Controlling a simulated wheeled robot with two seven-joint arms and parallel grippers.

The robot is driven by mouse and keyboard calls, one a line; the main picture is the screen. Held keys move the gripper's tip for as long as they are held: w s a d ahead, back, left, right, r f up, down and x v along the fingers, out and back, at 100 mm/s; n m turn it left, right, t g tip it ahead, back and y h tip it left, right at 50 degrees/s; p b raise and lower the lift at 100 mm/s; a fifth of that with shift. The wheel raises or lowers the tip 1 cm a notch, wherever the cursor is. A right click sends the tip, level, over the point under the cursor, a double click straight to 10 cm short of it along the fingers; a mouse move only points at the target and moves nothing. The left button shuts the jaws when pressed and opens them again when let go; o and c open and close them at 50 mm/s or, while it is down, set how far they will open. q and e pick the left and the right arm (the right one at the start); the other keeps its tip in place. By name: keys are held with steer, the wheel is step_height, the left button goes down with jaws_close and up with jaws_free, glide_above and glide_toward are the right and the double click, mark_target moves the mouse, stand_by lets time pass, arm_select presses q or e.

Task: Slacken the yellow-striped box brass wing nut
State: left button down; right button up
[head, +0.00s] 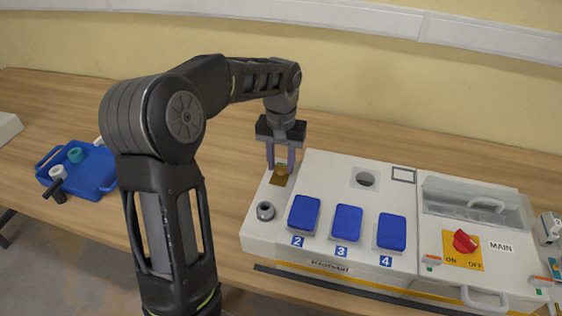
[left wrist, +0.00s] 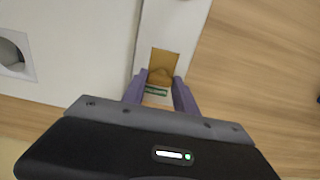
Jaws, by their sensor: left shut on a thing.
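The yellow-striped box (head: 330,172) is white, with a yellow stripe along its lower front edge. At its back left corner is a small brass-coloured plate (head: 278,180), which also shows in the left wrist view (left wrist: 165,57). My left gripper (head: 281,167) points down there, its purple fingers on either side of the brass wing nut (left wrist: 160,76). The fingers are shut on the wing nut, which they mostly hide, so its angle cannot be told. My right gripper is not in view.
The box carries blue socket lids (head: 347,222) numbered 2, 3 and 4, an open socket (head: 265,211), a round hole (head: 365,179) and a red main switch (head: 464,241). A blue tray (head: 96,184) with small parts lies at left. Bare table lies behind the box.

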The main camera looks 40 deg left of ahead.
mark_target(281, 166)
arm_select(q)
steer(key=c, duration=1)
jaws_free()
steer(key=shift+o, duration=0.2)
step_height(281, 166, up, 8)
steer(key=shift+f, duration=0.1)
